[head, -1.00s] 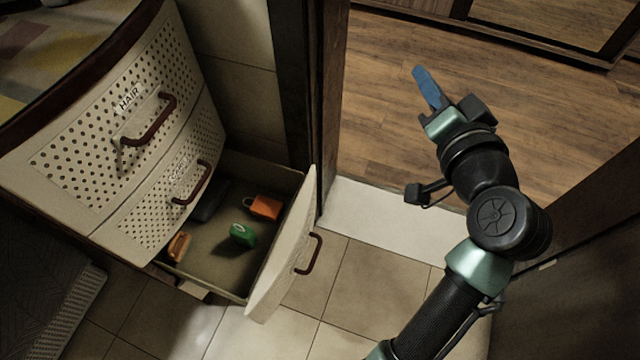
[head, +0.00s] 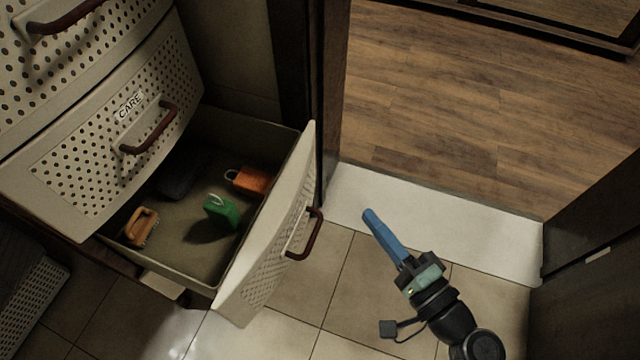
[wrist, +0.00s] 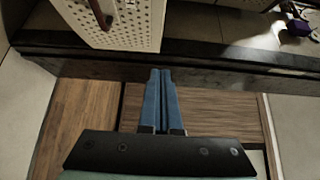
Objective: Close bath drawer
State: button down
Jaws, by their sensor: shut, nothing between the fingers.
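The bath drawer (head: 265,245) is the bottom drawer of a cream perforated cabinet. It stands pulled far out, its front panel with a brown handle (head: 306,235) facing right in the head view. Inside it lie a green item (head: 221,211), an orange item (head: 250,181), a wooden brush (head: 141,227) and a dark item. My gripper (head: 370,216) has blue fingers and is shut and empty. It is to the right of the drawer handle, apart from it. In the wrist view the shut fingers (wrist: 158,75) point toward a perforated cream panel with a brown handle (wrist: 102,14), probably the drawer front.
The closed CARE drawer (head: 115,140) is above the open one. A dark door post (head: 332,90) rises behind the drawer. A white threshold (head: 440,220) leads to a wood floor. The tiled floor between drawer and gripper is clear.

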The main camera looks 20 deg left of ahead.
jog(key=b, duration=0.3)
send_near(307, 166)
jog(key=w, duration=0.4)
jog(key=a+b, duration=0.1)
jog(key=a, duration=0.2)
jog(key=shift+w+a+b, duration=0.1)
jog(key=shift+a+b, duration=0.2)
jog(key=shift+a+r, duration=0.15)
jog(key=shift+a, duration=0.35)
jog(key=shift+a, duration=0.4)
jog(key=a, duration=2.1)
jog(key=shift+w+p, duration=0.3)
